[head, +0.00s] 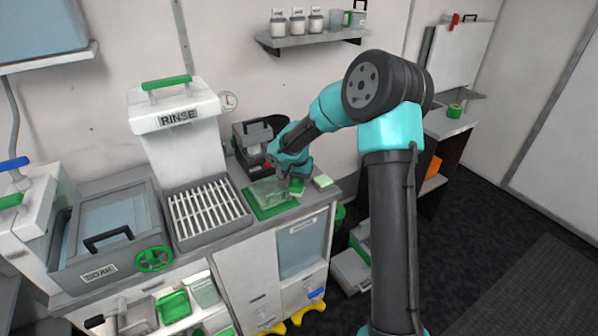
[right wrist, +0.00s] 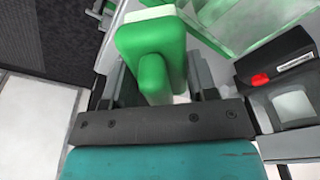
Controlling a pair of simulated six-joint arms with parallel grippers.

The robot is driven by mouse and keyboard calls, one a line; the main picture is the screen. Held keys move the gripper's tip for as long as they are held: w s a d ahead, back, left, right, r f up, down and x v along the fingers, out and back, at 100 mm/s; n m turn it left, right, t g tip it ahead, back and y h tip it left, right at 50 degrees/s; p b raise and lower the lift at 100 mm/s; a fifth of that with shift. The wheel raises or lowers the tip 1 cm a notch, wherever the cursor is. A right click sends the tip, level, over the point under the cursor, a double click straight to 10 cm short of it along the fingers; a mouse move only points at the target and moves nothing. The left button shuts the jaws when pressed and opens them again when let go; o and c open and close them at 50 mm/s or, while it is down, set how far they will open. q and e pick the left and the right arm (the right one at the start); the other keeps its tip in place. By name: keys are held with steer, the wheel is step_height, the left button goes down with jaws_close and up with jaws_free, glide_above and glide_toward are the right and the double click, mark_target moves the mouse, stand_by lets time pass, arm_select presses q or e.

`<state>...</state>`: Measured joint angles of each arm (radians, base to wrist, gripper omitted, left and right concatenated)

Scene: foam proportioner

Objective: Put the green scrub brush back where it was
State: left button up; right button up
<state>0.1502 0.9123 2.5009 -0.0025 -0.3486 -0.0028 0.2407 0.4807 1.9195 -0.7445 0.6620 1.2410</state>
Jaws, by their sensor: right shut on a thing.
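My right gripper (head: 293,186) is over the counter at the green mat (head: 262,209), beside a clear container (head: 268,188). It is shut on the green scrub brush (head: 298,187), which is small and partly hidden by the gripper in the head view. In the right wrist view the brush (right wrist: 152,42) shows a rounded green body with a green grip between the fingers and a pale strip along its far edge. I cannot tell whether the brush touches the surface below. My left gripper is not in view.
A pale green block (head: 323,181) lies right of the gripper near the counter edge. A dark machine with a red part (head: 252,140) stands behind. The slatted drain (head: 208,212) and RINSE tank (head: 178,125) are to the left, with the SOAK basin (head: 110,225) beyond.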

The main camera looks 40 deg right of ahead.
steer(key=w+d, duration=0.4)
steer(key=w, duration=0.1)
steer(key=w+d+f, duration=0.1)
steer(key=w+d, duration=0.1)
steer(key=w, duration=0.1)
steer(key=shift+w+d, duration=0.1)
steer(key=shift+d, duration=0.25)
steer(key=shift+w+d, duration=0.1)
steer(key=shift+w, duration=0.05)
steer(key=shift+w+d+f, duration=0.1)
steer(key=shift+f, duration=1.65)
steer(key=shift+f, duration=0.2)
steer(key=o, duration=0.6)
steer(key=shift+r, duration=0.15)
